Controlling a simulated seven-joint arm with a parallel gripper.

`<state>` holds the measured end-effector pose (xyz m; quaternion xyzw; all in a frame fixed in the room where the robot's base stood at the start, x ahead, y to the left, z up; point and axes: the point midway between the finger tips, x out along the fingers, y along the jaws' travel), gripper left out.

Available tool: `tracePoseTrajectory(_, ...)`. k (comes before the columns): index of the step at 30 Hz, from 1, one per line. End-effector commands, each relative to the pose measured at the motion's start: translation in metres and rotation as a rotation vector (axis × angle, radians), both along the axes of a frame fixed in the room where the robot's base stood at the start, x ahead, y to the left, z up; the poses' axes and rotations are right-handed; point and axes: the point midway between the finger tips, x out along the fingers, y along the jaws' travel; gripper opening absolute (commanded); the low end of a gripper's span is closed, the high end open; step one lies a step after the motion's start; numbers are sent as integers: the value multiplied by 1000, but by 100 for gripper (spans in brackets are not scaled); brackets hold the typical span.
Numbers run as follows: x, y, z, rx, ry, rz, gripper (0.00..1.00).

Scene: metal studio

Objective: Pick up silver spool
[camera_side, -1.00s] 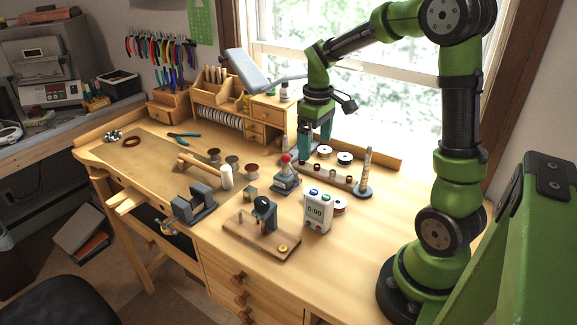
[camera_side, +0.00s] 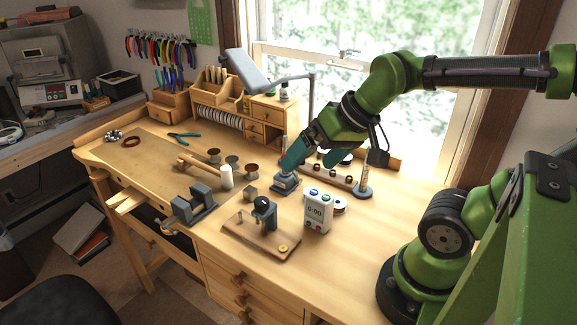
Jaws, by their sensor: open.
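Three small spools stand in a row on the bench left of centre: a dark one (camera_side: 214,154), a greyish one (camera_side: 232,161) and a reddish-brown one (camera_side: 252,168). A pale spool (camera_side: 340,205) lies partly hidden behind the timer. Pale spools near the window are mostly covered by my gripper. I cannot tell for sure which spool is the silver one. My gripper (camera_side: 311,159) is open, its teal fingers tilted down to the left above the bench. It is right of the spool row and apart from it. One finger hides the top of a small grey stand (camera_side: 286,184).
A white timer (camera_side: 318,211), a wooden board with a small press (camera_side: 262,232) and a grey vise (camera_side: 195,204) stand at the front. An upright rod (camera_side: 365,174) stands right of my gripper. A white cylinder (camera_side: 227,177) is near the spool row. The bench's right front is clear.

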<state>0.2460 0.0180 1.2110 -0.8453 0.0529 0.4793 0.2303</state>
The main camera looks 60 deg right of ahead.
Motion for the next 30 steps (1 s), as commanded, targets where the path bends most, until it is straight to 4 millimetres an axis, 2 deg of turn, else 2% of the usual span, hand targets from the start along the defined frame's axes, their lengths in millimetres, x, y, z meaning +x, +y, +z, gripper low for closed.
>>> tracePoseTrajectory(2,-8,9,6,2,-40,32,100)
tracePoseTrajectory(6,-11,14,13,0,-73,57,80)
tracePoseTrajectory(20,-9,10,9,1,-51,42,80)
tracePoseTrajectory(23,-1,-10,-5,26,12,-25,80)
tracePoseTrajectory(26,11,-49,-26,9,82,-65,80)
tracePoseTrajectory(30,18,-118,-60,-100,159,-5,80)
